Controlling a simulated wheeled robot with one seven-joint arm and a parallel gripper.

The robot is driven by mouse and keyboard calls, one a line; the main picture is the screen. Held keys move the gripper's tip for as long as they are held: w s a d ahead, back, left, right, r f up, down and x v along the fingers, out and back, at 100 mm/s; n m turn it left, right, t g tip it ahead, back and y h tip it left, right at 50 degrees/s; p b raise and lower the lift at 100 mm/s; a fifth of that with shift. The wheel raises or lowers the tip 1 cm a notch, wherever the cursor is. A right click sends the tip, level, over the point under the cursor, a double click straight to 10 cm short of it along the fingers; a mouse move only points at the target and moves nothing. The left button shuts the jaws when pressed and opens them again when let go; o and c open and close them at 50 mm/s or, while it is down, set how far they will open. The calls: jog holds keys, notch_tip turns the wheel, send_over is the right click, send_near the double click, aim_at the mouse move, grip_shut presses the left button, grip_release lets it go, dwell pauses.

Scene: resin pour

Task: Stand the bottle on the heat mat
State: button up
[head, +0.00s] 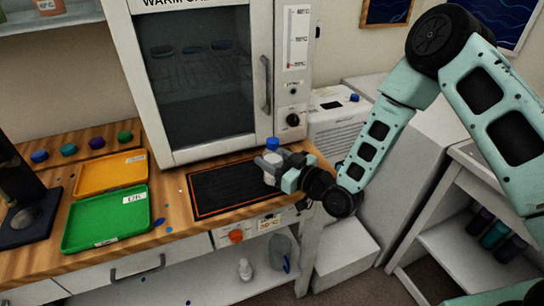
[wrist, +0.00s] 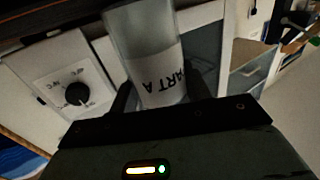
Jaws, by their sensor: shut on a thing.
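A bottle with a blue cap (head: 272,143) stands upright in my gripper (head: 268,168). In the wrist view, the clear bottle (wrist: 146,35) has a white label reading "PART A" and sits between my two dark fingers. My gripper is shut on it. The heat mat (head: 220,188) is a black rectangle with an orange border on the wooden bench. The bottle is at the mat's right end; its base is hidden by my gripper, so I cannot tell whether it touches the mat.
A warm cabinet (head: 205,85) with a glass door stands right behind the mat. A green tray (head: 105,222) and an orange tray (head: 110,175) lie to the left.

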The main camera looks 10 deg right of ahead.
jog(key=shift+f, duration=0.2)
jog(key=o, duration=1.1)
jog(key=shift+r, duration=0.1)
jog(key=shift+c, duration=0.2)
jog(key=shift+d+r, duration=0.1)
jog(key=shift+r, duration=0.05)
jog(key=b+v, duration=0.4)
jog(key=v, duration=0.7)
jog(key=s+r+g+h, duration=0.3)
jog(key=s+g+h, duration=0.1)
jog(key=s, duration=0.4)
jog(key=s+r+g+h, duration=0.2)
jog(key=s+g+h, duration=0.1)
jog(key=s, duration=0.5)
jog(key=s+r+m+g+h, duration=0.1)
jog(key=s+r+g+h, duration=0.2)
jog(key=s+g, duration=0.3)
jog(key=shift+s+d+r+h, duration=0.2)
jog(key=shift+s+r+h, duration=0.1)
jog(key=shift+s+h, duration=0.7)
